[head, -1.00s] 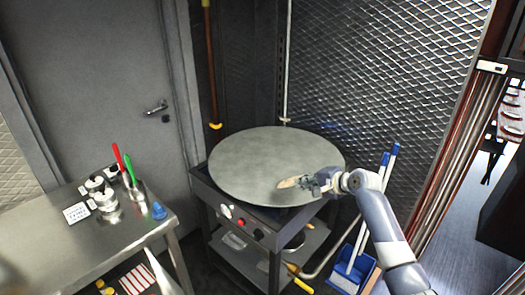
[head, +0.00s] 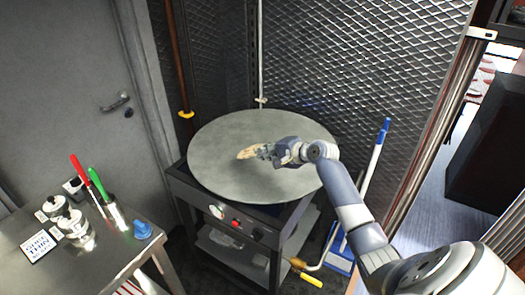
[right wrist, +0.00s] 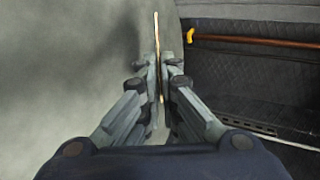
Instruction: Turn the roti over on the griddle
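The round grey griddle (head: 225,178) tops a dark wheeled-looking stand. My right gripper (head: 263,151) is over the middle of the griddle, its arm coming in from the right. It is shut on the roti (head: 246,153), a tan flat piece that sticks out to the left of the fingers. In the right wrist view the roti (right wrist: 156,30) shows edge-on as a thin line between the two fingers (right wrist: 160,75). I cannot tell whether the roti touches the griddle. My left gripper is not in view.
A steel table (head: 110,262) at the left holds tins, a steel cup with red- and green-handled tools, a small sign and a blue object (head: 143,230). Mesh walls (head: 370,60) stand close behind the griddle. A blue dustpan and broom (head: 378,150) stand to its right.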

